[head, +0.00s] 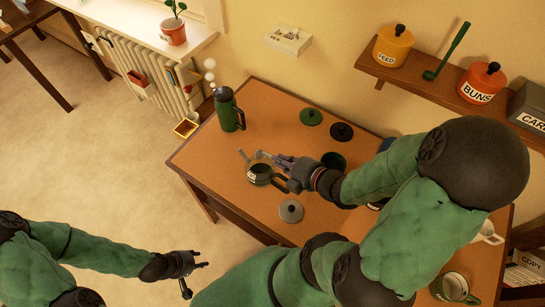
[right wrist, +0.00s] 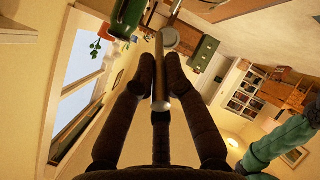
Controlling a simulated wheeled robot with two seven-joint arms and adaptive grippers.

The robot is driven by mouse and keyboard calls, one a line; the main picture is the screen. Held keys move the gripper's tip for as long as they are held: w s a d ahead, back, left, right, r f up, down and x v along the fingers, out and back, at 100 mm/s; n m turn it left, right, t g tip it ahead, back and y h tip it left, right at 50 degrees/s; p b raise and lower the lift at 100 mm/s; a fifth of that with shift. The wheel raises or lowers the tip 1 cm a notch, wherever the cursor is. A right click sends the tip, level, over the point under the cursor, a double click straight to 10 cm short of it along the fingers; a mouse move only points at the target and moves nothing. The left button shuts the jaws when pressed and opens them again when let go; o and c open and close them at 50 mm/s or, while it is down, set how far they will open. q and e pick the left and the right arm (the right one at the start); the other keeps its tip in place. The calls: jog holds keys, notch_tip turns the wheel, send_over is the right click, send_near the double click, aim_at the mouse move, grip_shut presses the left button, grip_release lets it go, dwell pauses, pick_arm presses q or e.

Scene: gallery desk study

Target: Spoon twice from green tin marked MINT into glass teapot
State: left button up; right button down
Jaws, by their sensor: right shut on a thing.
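An open green tin (head: 333,160) stands behind my right wrist, partly hidden, and no MINT marking is readable. My left gripper (head: 196,272) is open and empty, low over the floor left of the desk.
A steaming green flask (head: 228,110) stands at the desk's back left. A green lid (head: 311,117), a black lid (head: 341,131) and a grey lid (head: 291,211) lie on the desk. A mug (head: 454,288) is at the near right.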

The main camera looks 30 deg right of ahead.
jog(key=shift+w+a+r+g+p, duration=0.1)
jog(key=shift+w+r+g+p, duration=0.35)
jog(key=shift+p, duration=0.85)
jog(key=shift+w+a+r+g+p, duration=0.1)
jog(key=shift+r+g+p, duration=0.55)
jog(key=shift+p, duration=0.6)
jog(key=shift+w+g+h+p, duration=0.2)
jog(key=shift+g+h+p, duration=0.1)
jog(key=shift+g+p, duration=0.15)
